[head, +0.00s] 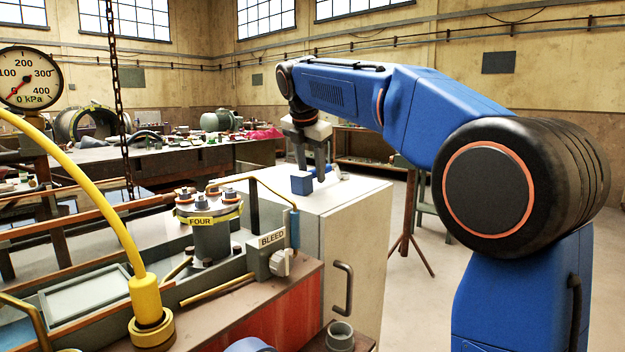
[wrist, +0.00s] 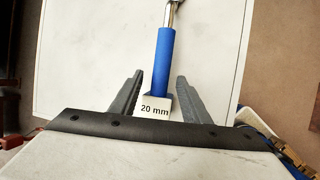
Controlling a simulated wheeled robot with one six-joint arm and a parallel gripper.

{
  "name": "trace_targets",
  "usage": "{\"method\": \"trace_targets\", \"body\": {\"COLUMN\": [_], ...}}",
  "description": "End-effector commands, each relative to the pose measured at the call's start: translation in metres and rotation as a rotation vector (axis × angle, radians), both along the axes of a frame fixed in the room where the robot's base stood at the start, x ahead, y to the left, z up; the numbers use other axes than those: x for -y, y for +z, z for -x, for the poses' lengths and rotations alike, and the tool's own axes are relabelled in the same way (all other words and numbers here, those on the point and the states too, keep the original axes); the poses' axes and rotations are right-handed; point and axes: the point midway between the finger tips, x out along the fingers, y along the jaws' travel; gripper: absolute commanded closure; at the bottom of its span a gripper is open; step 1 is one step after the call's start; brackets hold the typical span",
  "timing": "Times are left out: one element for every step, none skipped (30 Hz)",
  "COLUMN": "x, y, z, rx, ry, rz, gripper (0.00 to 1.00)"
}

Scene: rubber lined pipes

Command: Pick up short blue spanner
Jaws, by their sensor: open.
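The short blue spanner (wrist: 164,60) lies on the white cabinet top. In the wrist view its blue handle points up the picture and its metal shank runs out of the top edge, so its head is out of view. My gripper (wrist: 160,76) is open, with one finger on each side of the lower handle and a gap to both. In the head view my gripper (head: 312,172) reaches down over the cabinet, and part of the blue handle (head: 328,168) shows beside a finger. Whether the fingertips touch the top cannot be told.
A label reading 20 mm (wrist: 155,108) sits at the handle's near end. The BLEED valve (head: 272,245) and the FOUR vessel (head: 210,230) are to the left.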

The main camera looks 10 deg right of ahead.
Motion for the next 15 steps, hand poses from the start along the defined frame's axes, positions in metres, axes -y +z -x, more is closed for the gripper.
{"method": "trace_targets", "body": {"x": [0.002, 0.002, 0.003, 0.004, 0.004, 0.005, 0.005, 0.005, 0.005, 0.005, 0.005, 0.005, 0.005, 0.005, 0.005], "y": [-0.006, -0.01, -0.013, -0.016, -0.017, -0.019, -0.02, -0.02, -0.02, -0.02, -0.02, -0.02, -0.02, -0.02, -0.02], "z": [-0.002, -0.004, -0.005, -0.006, -0.007, -0.008, -0.008, -0.008, -0.009, -0.009, -0.009, -0.009, -0.008, -0.008, -0.008], "rx": [-0.001, -0.002, -0.002, -0.001, -0.001, 0.0, 0.0, 0.0, 0.0, 0.0, 0.0, 0.0, 0.0, 0.0, 0.0], "ry": [0.0, -0.001, -0.001, -0.001, -0.001, -0.001, -0.001, -0.001, -0.001, 0.0, 0.0, 0.0, 0.0, 0.0, 0.0], "rz": [0.0, 0.001, 0.001, 0.0, 0.0, 0.0, 0.0, 0.0, 0.0, 0.0, 0.0, 0.0, 0.0, 0.0, 0.0], "gripper": [0.57, 0.57, 0.57, 0.57, 0.57, 0.57, 0.57, 0.57, 0.57, 0.57, 0.57, 0.57, 0.57, 0.57, 0.67]}}
